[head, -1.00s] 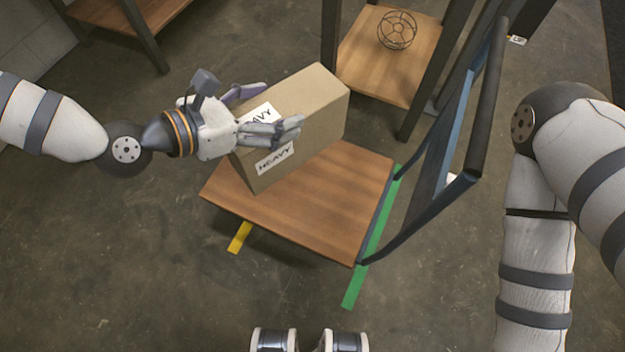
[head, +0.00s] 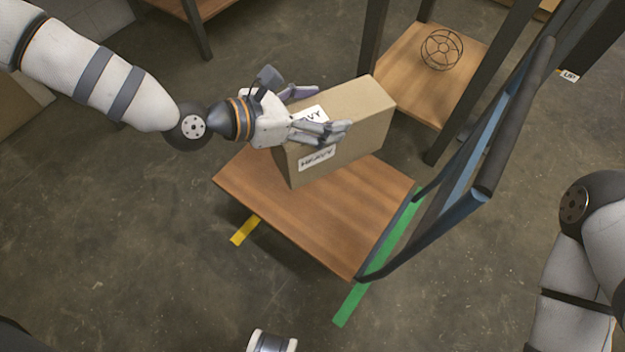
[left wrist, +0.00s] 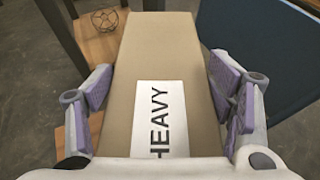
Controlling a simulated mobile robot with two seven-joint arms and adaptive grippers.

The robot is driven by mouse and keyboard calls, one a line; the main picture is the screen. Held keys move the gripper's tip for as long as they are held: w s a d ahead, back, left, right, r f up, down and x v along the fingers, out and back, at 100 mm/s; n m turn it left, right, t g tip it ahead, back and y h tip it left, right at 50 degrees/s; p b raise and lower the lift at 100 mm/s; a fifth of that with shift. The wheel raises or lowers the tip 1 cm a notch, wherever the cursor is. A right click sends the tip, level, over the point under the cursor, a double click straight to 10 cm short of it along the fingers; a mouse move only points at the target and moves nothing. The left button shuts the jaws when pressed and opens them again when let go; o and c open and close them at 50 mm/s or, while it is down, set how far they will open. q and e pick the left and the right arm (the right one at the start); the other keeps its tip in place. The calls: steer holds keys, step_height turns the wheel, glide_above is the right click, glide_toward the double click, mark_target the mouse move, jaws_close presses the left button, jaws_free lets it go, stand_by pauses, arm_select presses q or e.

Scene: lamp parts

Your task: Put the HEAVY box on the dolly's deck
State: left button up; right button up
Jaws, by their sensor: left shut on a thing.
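The HEAVY box (head: 345,130) is a tan carton with white HEAVY labels. My left gripper (head: 318,112) is shut on it from the left, with fingers along two opposite sides. In the left wrist view the box (left wrist: 160,50) fills the middle between the fingers (left wrist: 163,90), with one label facing the camera. The dolly's wooden deck (head: 330,225) lies beneath the box. The box stands over its far left part, and I cannot tell whether its bottom touches the boards. My right arm shows at the right edge, but its gripper is out of view.
The dolly's blue-black handle (head: 475,170) rises at the deck's right. A shelf (head: 425,75) with a wire cage (head: 441,49) stands behind. Green tape (head: 350,303) and yellow tape (head: 244,230) mark the floor. The front part of the deck is bare.

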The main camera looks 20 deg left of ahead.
arm_select(q)
steer(key=w+a+f+n+t+y+b, duration=0.1)
steer(key=w+a+f+n+y+b, duration=0.1)
steer(key=w+a+f+b, duration=0.45)
steer(key=w+a+f+n+t+y+b, duration=0.1)
steer(key=w+a+f+b, duration=0.2)
steer(key=w+f+b, duration=0.5)
steer(key=w+a+f+n+t+y+b, duration=0.1)
steer(key=w+a+f+n+y+b, duration=0.1)
steer(key=w+a+f+b, duration=0.35)
steer(key=s+d+f+b, duration=0.2)
steer(key=s+d+f, duration=0.2)
steer(key=f, duration=0.2)
steer(key=s+d+f+b, duration=0.1)
steer(key=s+d+f, duration=0.3)
steer(key=f, duration=0.3)
steer(key=shift+s+d+f+b, duration=0.2)
steer(key=shift+s+d+b, duration=0.2)
steer(key=shift+s, duration=0.4)
arm_select(e)
steer(key=s+f+g, duration=0.2)
steer(key=s+f, duration=0.2)
steer(key=f, duration=0.5)
steer(key=s+f+g, duration=0.1)
steer(key=s+f, duration=0.3)
steer(key=f, duration=0.6)
steer(key=shift+f+g, duration=0.15)
steer(key=shift+g, duration=0.25)
